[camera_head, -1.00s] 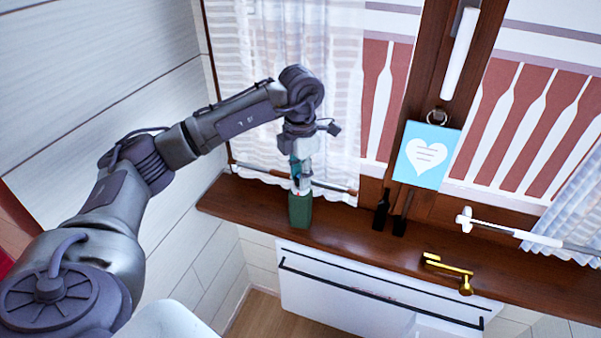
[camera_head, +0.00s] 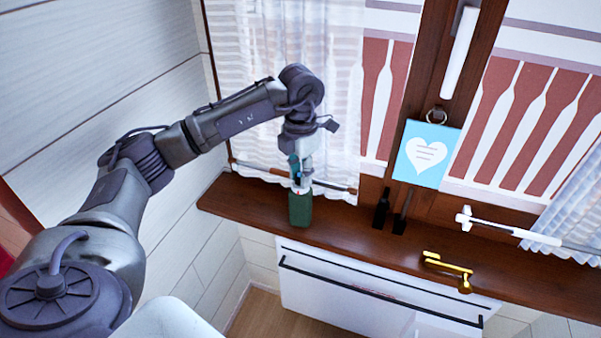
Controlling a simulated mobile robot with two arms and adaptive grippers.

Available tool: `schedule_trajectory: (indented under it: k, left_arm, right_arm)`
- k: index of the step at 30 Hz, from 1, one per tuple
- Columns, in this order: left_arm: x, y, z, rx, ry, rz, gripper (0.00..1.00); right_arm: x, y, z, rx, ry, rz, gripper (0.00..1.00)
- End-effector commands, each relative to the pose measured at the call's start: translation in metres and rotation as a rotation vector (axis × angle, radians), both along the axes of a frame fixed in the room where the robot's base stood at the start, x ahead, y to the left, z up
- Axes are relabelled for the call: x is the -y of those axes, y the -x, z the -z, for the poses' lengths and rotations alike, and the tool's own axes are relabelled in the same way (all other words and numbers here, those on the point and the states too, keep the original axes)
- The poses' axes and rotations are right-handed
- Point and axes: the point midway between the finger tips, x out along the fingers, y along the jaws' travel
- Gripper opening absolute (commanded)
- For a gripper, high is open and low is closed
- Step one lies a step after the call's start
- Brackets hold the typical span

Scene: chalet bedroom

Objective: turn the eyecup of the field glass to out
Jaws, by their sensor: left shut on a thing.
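The field glass (camera_head: 300,210) is a dark green upright body on the wooden window sill, near its left end. My left gripper (camera_head: 301,186) points down from above onto the top of the field glass. It is shut on the top end, where the eyecup would be. The eyecup itself is hidden by the fingers, so its position cannot be told. My right gripper is not in view.
The wooden sill (camera_head: 345,222) runs along the window. Two dark upright items (camera_head: 381,210) stand right of the field glass, and a brass item (camera_head: 447,267) lies further right. A lace curtain (camera_head: 290,90) hangs close behind my left wrist. A white radiator (camera_head: 370,297) is below.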

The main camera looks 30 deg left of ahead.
Motion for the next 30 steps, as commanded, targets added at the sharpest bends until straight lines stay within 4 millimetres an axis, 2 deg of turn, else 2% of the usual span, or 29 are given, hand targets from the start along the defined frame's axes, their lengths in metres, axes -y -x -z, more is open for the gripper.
schedule_trajectory:
  k: [21, 22, 26, 30]
  left_arm:
    - [0.0, -0.0001, -0.0003, 0.0, 0.0, 0.001, 0.0]
    - [0.0, -0.0001, -0.0003, 0.0, 0.0, 0.001, 0.3]
    - [0.0, -0.0001, -0.0003, 0.0, 0.0, 0.001, 0.51]
    - [0.0, -0.0001, -0.0002, 0.0, 0.0, 0.001, 0.54]
  right_arm:
    - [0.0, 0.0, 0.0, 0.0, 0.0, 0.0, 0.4]
    - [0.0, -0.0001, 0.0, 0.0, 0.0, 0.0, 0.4]
    - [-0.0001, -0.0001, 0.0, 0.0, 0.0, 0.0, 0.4]
    - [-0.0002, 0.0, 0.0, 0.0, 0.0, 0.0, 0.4]
